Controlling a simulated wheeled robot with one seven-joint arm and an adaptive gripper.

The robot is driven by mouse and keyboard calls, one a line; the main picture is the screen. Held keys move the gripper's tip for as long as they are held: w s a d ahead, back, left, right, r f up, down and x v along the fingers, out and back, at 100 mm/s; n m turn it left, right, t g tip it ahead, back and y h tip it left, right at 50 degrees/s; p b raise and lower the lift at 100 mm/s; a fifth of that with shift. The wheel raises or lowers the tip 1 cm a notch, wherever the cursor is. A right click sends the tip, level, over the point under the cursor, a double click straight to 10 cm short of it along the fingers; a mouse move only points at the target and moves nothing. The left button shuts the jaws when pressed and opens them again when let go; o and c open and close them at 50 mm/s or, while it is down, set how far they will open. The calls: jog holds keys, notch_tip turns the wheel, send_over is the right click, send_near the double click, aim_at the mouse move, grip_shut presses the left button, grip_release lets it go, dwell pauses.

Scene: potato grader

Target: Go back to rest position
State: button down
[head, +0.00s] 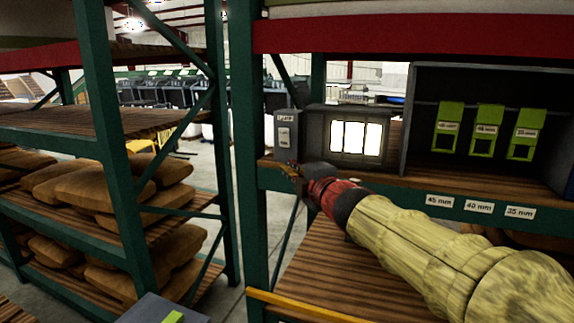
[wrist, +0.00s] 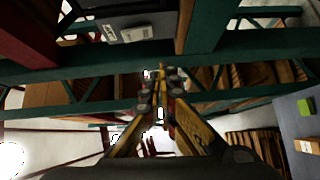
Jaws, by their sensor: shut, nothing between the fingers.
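My gripper (head: 290,172) is at the end of my arm, which reaches in from the lower right in the head view. It is at the front edge of the shelf, below a grey switch box and left of a lit panel. In the wrist view my gripper (wrist: 158,75) shows in the middle, its fingers together with nothing between them. The wrist view is turned, with rack beams beyond the fingertips.
A grey box (head: 287,138) and a lit panel (head: 357,142) stand on the shelf. A dark cabinet (head: 423,85) holds green tags (head: 487,130). A green upright (head: 247,160) stands close left of the gripper. Sacks (head: 100,188) fill the left rack. A plank shelf (head: 345,270) below is bare.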

jog(key=shift+s+r, duration=0.15)
jog(key=shift+s, duration=0.05)
jog(key=shift+w, duration=0.1)
